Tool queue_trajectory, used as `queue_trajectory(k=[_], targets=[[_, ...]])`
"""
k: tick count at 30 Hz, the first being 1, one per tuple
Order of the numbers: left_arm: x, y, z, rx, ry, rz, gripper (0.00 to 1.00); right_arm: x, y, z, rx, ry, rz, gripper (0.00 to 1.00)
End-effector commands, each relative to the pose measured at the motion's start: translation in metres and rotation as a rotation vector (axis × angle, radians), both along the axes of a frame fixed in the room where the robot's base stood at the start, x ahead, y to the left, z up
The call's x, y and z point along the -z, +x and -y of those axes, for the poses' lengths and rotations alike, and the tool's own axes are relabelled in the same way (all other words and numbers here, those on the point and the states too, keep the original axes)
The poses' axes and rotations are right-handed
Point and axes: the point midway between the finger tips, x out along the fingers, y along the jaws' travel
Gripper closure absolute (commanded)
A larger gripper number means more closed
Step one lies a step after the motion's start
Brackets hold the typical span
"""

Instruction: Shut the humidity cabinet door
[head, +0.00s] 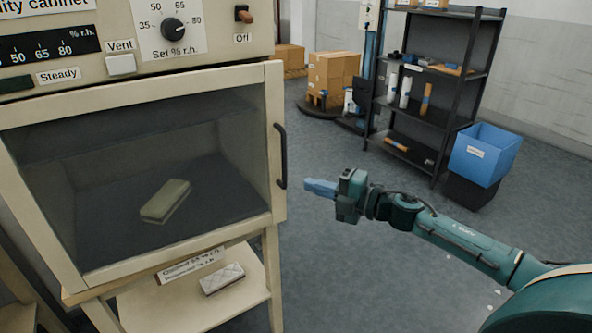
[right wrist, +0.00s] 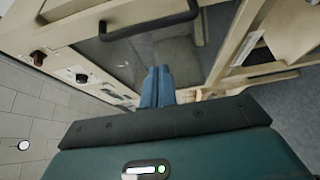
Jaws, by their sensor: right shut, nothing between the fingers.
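The humidity cabinet (head: 200,30) fills the left of the head view. Its door, a cream frame (head: 274,150) around a dark glass pane, lies across the front, and I see no clear gap at its edge. I cannot tell whether it is fully seated. A black bar handle (head: 282,156) is on the door's right side; it also shows in the right wrist view (right wrist: 150,27). My right gripper (head: 308,187) is shut and empty, just right of the handle and apart from it in the head view. Its blue fingers point toward the cabinet. My left gripper is not in view.
A greenish wadding block (head: 166,201) lies inside behind the glass. A pale packet (head: 222,279) lies on the shelf below. Black shelving (head: 440,75), blue bin (head: 485,153) and cardboard boxes (head: 334,72) stand farther back. Floor (head: 330,140) between is clear.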

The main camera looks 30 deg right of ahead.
Motion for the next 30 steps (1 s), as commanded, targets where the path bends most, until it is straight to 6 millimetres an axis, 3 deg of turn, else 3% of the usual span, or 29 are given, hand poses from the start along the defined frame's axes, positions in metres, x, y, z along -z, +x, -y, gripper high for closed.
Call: queue_trajectory(k=[6,12,18,30], targets=[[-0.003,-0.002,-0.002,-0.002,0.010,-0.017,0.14,-0.005,0.034,-0.026,-0.002,0.002,0.004,1.00],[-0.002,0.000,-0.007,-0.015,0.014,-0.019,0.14,-0.001,0.059,-0.018,0.000,0.001,0.002,1.00],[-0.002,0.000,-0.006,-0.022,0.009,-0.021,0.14,0.000,0.069,-0.017,-0.001,0.000,0.000,1.00],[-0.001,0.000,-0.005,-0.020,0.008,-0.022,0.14,0.001,0.070,-0.015,0.000,0.000,0.000,1.00]])
